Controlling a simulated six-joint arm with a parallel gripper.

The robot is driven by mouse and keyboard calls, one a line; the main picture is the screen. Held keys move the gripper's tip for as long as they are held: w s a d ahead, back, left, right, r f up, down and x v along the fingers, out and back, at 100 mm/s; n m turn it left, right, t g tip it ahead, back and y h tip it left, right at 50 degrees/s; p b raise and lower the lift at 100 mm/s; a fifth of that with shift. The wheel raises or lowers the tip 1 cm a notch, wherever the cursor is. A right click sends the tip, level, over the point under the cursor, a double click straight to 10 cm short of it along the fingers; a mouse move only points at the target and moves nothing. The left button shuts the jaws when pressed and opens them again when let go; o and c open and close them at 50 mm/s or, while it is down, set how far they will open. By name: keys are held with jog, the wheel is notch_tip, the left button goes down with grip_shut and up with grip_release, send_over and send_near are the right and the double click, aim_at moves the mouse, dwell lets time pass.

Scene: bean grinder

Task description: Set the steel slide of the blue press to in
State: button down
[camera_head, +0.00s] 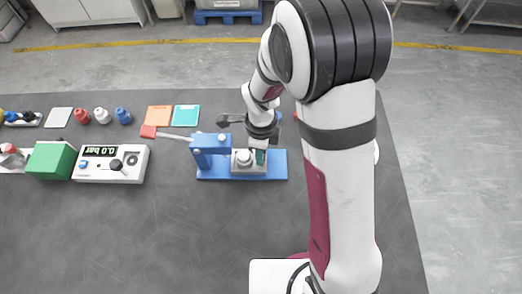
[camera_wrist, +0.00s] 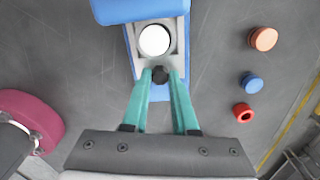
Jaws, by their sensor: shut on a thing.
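The blue press (camera_head: 211,143) stands on its blue base plate (camera_head: 280,166) in the middle of the table. Its steel slide (camera_head: 236,170) sits on the plate, to the right of the press head, and carries a round white or silver piece. In the wrist view the slide (camera_wrist: 134,56) shows just below the blue press head (camera_wrist: 140,10), with the round piece uncovered. In the head view my gripper (camera_head: 260,157) is at the slide's right end.
A green box (camera_head: 50,160) and a grey pressure unit (camera_head: 111,164) stand left of the press. Orange (camera_wrist: 263,38), blue (camera_wrist: 252,82) and red (camera_wrist: 243,113) round pieces lie to the right in the wrist view. The table front is clear.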

aim_at(242, 155)
jog(key=shift+a, duration=2.45)
jog(key=c, duration=0.7)
grip_release()
notch_tip(242, 155, up, 16)
jog(key=shift+f, duration=0.1)
